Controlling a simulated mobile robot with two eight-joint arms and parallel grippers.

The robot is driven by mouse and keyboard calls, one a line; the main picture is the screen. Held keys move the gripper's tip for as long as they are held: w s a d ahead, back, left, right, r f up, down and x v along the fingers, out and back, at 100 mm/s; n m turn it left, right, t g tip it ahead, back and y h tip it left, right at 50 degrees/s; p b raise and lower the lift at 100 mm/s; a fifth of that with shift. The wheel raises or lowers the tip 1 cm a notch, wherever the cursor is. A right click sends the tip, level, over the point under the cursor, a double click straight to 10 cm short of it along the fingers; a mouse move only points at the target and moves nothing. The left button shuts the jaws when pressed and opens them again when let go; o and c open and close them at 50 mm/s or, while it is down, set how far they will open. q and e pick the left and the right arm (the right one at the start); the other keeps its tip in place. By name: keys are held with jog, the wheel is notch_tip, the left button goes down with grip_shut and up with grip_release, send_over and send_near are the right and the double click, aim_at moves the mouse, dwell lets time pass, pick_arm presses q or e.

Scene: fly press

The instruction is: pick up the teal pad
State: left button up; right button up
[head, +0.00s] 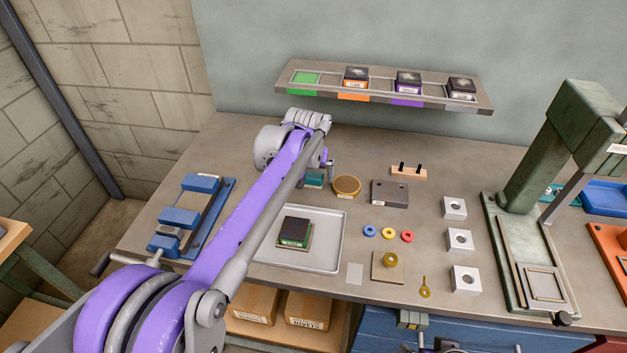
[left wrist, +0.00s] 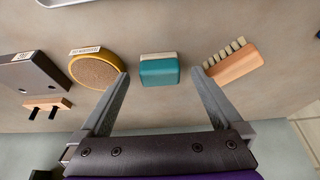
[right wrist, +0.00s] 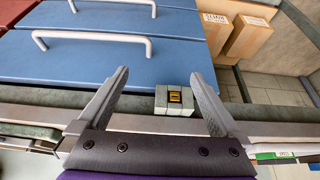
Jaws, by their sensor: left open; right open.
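The teal pad (head: 314,180) lies on the workbench, partly hidden behind my left arm in the head view. In the left wrist view the teal pad (left wrist: 159,72) has a pale strip along its far side and shows between the two fingertips. My left gripper (left wrist: 160,76) is open and empty, with a fingertip to either side of the pad in the picture; I cannot tell its height above the pad. My right gripper (right wrist: 159,74) is open and empty, facing blue drawers (right wrist: 95,60) below the bench.
In the left wrist view a round yellow-rimmed tin (left wrist: 95,69) sits close left of the pad and a wooden brush (left wrist: 232,63) close right. A grey tray (head: 330,240) lies in front. A shelf (head: 385,85) runs along the wall, and a green press (head: 530,190) stands right.

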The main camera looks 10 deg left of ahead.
aim_at(314, 176)
pick_arm(q)
jog(key=shift+x, duration=1.15)
jog(key=c, duration=1.4)
jog(key=shift+r, duration=0.1)
jog(key=shift+c, duration=0.2)
notch_tip(314, 176, up, 10)
jog(key=shift+f+p, duration=0.1)
jog(key=shift+p, duration=0.4)
